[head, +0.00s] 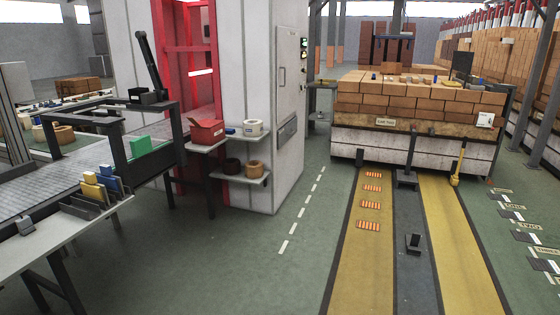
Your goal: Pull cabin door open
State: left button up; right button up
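A tall white cabin (247,90) stands left of centre. Its right-hand face carries a grey-white door (290,95) with a small vertical handle (282,78) and a darker panel (287,130) lower down. The door looks closed, flush with the cabin face. The cabin's front has a red-framed opening (188,50) with a red glow inside. A small control panel with lit buttons (304,47) sits on the edge right of the door. Neither of my grippers shows in the head view.
A brick-loaded cart (410,145) stands right of the cabin on yellow floor tracks (362,240). Green floor (230,265) before the cabin is clear.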

aim_at(288, 40)
jog(key=i, duration=2.1)
